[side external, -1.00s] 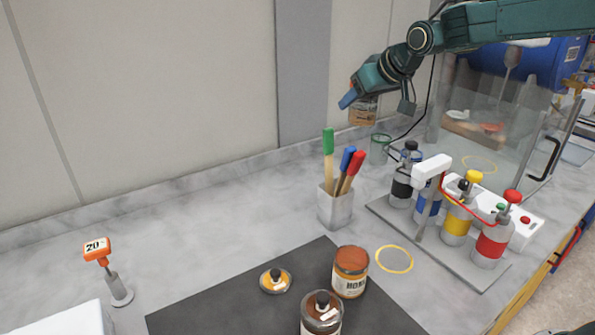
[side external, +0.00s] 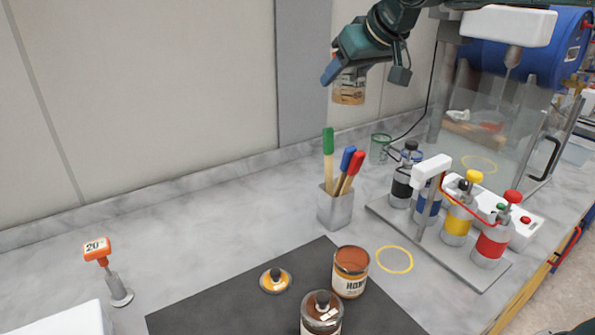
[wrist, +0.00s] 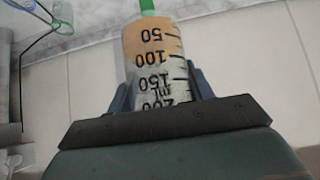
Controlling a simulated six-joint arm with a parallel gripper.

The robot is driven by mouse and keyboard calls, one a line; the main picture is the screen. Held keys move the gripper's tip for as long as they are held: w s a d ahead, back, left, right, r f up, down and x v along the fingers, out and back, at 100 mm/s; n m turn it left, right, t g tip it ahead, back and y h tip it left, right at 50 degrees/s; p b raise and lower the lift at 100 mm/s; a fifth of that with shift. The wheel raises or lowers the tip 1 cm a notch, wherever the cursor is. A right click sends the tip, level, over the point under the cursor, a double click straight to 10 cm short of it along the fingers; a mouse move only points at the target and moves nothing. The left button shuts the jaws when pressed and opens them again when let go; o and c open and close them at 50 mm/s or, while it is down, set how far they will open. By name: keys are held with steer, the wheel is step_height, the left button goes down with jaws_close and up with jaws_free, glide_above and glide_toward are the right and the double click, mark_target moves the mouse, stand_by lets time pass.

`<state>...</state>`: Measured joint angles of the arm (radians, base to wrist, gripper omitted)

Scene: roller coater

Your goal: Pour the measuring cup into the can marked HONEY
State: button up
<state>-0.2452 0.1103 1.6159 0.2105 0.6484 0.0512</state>
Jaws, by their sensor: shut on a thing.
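My gripper (side external: 338,70) is shut on the measuring cup (side external: 350,90), high above the bench near the back wall. The cup holds an orange-brown content low in it. In the wrist view the cup (wrist: 155,60) sits between my fingers, its scale of 50 to 200 ml facing the camera. The can marked HONEY (side external: 350,273) stands on the dark mat at the front, open, with orange-brown showing at its top. A round lid with a dark knob (side external: 276,280) lies on the mat to its left. The cup is well above and apart from the can.
A rack of bottles (side external: 459,222) is to the right.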

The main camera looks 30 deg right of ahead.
steer(key=s+a, duration=0.6)
steer(key=s, duration=0.3)
steer(key=s+a, duration=0.7)
steer(key=s, duration=0.2)
step_height(320, 180, down, 18)
steer(key=shift+w+d, duration=0.3)
steer(key=shift+y, duration=0.3)
steer(key=m+g+y, duration=0.1)
steer(key=g+y, duration=0.1)
steer(key=a+m+g+y, duration=0.1)
steer(key=g+y, duration=0.1)
steer(key=y, duration=0.1)
steer(key=s+m+g+y, duration=0.1)
steer(key=g+y, duration=0.1)
steer(key=shift+a+r+m+g+y, duration=0.15)
steer(key=shift+m+g+y, duration=0.25)
stand_by(0.6)
steer(key=shift+w+d+r+m+g+y, duration=0.1)
steer(key=shift+r+m+g+y, duration=0.3)
steer(key=shift+y, duration=0.25)
steer(key=shift+d+r+m+g+y, duration=0.1)
steer(key=shift+r+m+g+y, duration=0.15)
steer(key=shift+g+y, duration=0.35)
stand_by(1.9)
